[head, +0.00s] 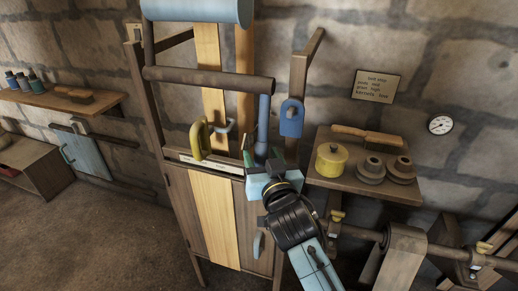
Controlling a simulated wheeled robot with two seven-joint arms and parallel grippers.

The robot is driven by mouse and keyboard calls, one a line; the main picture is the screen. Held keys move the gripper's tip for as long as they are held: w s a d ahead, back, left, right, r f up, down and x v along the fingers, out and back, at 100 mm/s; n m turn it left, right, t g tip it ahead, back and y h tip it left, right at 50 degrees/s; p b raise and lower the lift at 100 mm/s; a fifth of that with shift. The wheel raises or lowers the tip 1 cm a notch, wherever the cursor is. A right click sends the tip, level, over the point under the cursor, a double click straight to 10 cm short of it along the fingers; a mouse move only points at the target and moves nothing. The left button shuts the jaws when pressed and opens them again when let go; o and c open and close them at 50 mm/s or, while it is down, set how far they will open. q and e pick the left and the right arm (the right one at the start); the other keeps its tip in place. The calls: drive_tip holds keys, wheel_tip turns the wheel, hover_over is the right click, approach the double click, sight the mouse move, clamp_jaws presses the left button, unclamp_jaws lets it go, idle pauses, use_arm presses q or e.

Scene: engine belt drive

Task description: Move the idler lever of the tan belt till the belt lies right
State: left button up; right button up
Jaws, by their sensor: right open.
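The tan belt (208,75) runs down from a light blue roller (195,10), passes behind a dark crossbar, and shows again as a pale strip (214,215) on the lower front of the wooden frame. A second tan strip (244,85) hangs to its right. A yellow handle (200,140) stands at the belt's left edge, above a pale label strip. A blue upright bar (263,120) stands to the right. I cannot tell which is the idler lever. My right gripper (262,160) is open near the bar's foot, right of the yellow handle. Its fingertips are partly hidden. My left gripper is out of view.
The dark crossbar (210,80) spans the frame. A blue handle (291,118) hangs on the right post. A shelf (345,183) at right holds a yellow pot (331,160), dark round parts and a brush. A shaft with brackets (400,245) lies at lower right. Floor at left is clear.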

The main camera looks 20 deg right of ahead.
drive_tip(key=shift+w, duration=1.6)
clamp_jaws()
